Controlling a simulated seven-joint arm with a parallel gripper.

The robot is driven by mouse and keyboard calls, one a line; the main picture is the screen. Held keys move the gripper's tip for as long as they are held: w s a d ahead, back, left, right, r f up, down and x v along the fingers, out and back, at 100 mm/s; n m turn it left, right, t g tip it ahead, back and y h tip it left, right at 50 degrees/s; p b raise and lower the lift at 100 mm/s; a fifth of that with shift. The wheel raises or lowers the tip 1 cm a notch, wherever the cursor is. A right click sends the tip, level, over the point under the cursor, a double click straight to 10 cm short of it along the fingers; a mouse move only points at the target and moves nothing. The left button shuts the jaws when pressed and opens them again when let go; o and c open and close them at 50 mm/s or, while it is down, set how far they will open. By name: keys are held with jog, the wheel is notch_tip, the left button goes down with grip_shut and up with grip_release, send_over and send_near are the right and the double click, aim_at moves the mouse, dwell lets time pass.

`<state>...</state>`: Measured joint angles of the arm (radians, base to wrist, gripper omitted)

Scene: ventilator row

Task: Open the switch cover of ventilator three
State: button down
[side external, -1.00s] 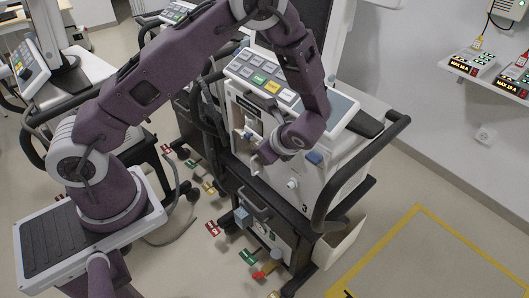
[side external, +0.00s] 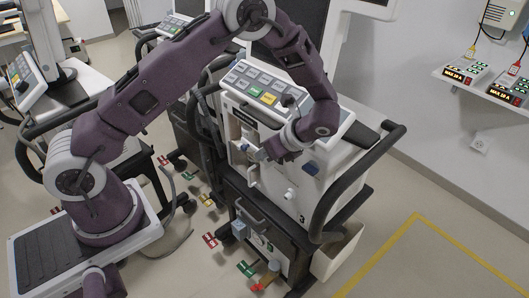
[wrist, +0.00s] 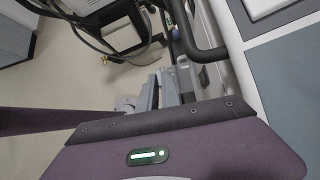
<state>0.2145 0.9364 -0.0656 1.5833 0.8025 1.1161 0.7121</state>
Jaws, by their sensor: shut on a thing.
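Ventilator three (side external: 318,190) is the white unit with a small 3 on its side, on a dark cart in the middle of the side external view. My gripper (side external: 259,155) is at its front face, just below the slanted button panel. It is shut on a small part there, apparently the switch cover, which is too small and covered to see clearly. In the wrist view the grey fingers (wrist: 165,90) show close together beside the ventilator's front. My wrist hides part of the front face.
A dark curved handle (side external: 345,185) runs along the ventilator's right side. A white knob (side external: 291,194) sticks out below my gripper. Open floor lies to the right, with yellow tape (side external: 415,213).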

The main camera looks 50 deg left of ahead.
jog(key=c, duration=1.6)
grip_release()
jog(key=shift+o, duration=0.2)
